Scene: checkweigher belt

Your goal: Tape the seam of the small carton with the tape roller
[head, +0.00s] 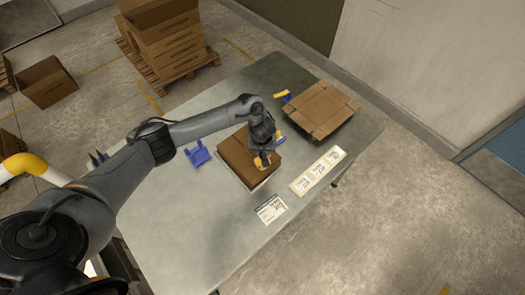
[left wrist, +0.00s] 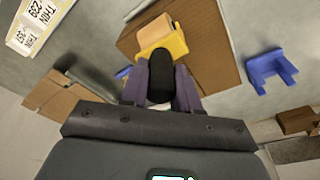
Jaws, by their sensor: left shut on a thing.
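The small carton (head: 236,163) is a brown closed box on the grey table; it also fills the upper middle of the left wrist view (left wrist: 208,45). My left gripper (head: 263,152) is over the carton's right part. In the left wrist view the gripper (left wrist: 160,92) is shut on the black handle of the tape roller (left wrist: 168,46), which has a yellow body and a tan tape roll. In the head view the roller (head: 262,163) is at the carton's top; I cannot tell if it touches. The gripper and arm hide part of the carton top. My right gripper is not in view.
A blue stand (head: 198,153) is left of the carton. An open-flapped carton (head: 320,109) lies at the table's far right. A label strip (head: 318,171) and a printed card (head: 271,208) lie right and below. The near table (head: 190,235) is clear. Stacked boxes (head: 165,35) stand behind.

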